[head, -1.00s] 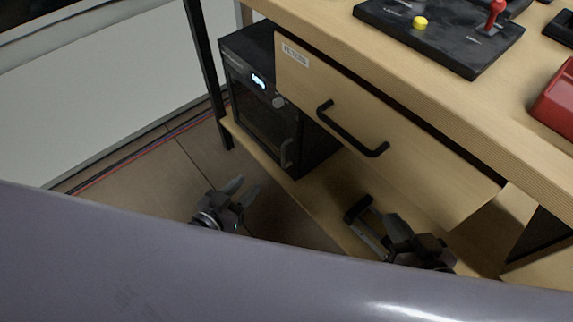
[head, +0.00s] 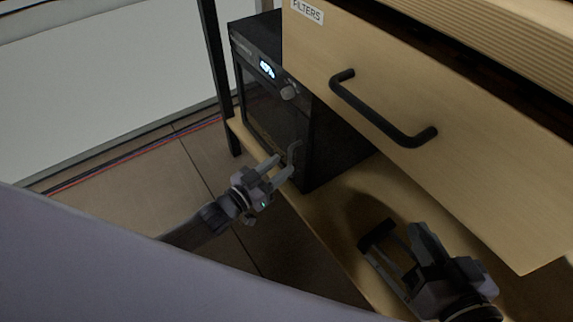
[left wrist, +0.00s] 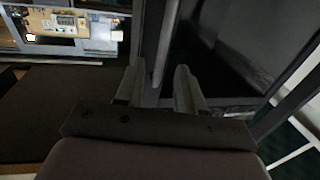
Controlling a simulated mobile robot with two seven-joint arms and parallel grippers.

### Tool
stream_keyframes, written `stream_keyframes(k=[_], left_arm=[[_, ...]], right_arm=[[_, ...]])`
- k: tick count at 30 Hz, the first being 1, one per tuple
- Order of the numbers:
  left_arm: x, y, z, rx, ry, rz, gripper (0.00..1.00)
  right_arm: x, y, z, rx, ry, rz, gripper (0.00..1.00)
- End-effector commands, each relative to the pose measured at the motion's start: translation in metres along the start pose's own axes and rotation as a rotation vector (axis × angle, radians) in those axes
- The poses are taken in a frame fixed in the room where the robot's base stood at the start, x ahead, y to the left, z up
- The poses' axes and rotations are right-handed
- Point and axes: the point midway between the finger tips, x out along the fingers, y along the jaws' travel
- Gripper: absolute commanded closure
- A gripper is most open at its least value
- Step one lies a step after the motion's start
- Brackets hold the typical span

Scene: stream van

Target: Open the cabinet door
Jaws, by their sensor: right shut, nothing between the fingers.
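The cabinet (head: 268,118) is a black box with a lit display and a knob, standing on the lower wooden shelf under the table. Its dark door is closed, and an upright handle (head: 294,153) sits at the door's right side. My left gripper (head: 280,167) is open at the handle's lower part.
A wooden drawer (head: 455,165) labelled FILTERS, with a black bar handle (head: 385,115), juts out above and right of the cabinet. A black table leg (head: 219,75) stands left of the cabinet. The floor (head: 165,170) in front is clear apart from thin cables.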

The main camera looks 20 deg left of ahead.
Motion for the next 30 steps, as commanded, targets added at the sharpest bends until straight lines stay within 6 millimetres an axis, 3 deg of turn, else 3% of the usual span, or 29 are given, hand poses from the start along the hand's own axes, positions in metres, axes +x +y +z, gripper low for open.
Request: stream_keyframes(k=[6,17,20,21,30], left_arm=[[0.025,0.0,0.001,-0.001,0.001,0.0,0.62],[0.029,0.0,0.0,-0.001,-0.001,0.0,0.62],[0.029,0.0,0.0,-0.001,-0.001,0.0,0.94],[0.029,0.0,0.0,-0.001,-0.001,0.0,1.0],[0.028,0.0,0.0,0.0,-0.001,0.001,1.0]], right_arm=[[-0.004,0.004,0.002,-0.051,0.029,0.019,1.0],[-0.006,0.005,0.0,-0.063,0.039,0.024,1.0],[-0.006,0.005,0.0,-0.063,0.039,0.024,1.0],[-0.006,0.005,0.0,-0.063,0.039,0.024,1.0],[-0.006,0.005,0.0,-0.062,0.038,0.024,1.0]])
